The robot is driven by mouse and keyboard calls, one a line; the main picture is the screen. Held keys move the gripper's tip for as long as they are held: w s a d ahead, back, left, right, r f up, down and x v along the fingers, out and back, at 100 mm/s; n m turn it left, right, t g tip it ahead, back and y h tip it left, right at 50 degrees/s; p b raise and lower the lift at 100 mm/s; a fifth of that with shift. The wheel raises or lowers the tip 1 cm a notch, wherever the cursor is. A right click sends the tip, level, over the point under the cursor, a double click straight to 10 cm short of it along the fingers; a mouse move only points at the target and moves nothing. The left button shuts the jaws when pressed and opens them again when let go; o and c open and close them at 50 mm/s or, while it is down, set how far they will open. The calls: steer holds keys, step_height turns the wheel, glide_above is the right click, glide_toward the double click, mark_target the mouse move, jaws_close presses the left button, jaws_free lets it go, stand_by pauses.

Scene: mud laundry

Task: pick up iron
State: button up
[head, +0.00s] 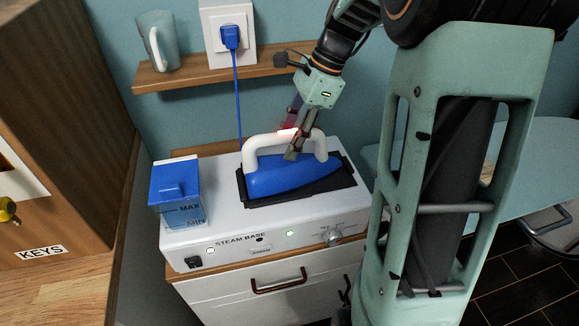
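The iron (285,177) has a blue body and a white arched handle. It sits on a black pad on top of the white steam base (262,215), in the middle of the head view. My gripper (292,143) reaches down from the upper right to the top of the handle. One dark finger shows in front of the handle, and the other side is partly hidden behind a reddish glow. I cannot tell whether the fingers press on the handle. The iron looks level on its pad.
A blue-capped water tank (178,196) stands on the left of the base. A blue cord (238,100) runs up to a wall socket (229,35). A wooden shelf (200,75) with a mug (159,42) is behind. A wooden cabinet (60,110) stands left; a pale board is right.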

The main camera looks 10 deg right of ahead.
steer(key=shift+f, duration=0.1)
jaws_close()
steer(key=shift+w, duration=0.1)
stand_by(0.5)
steer(key=shift+r, duration=0.25)
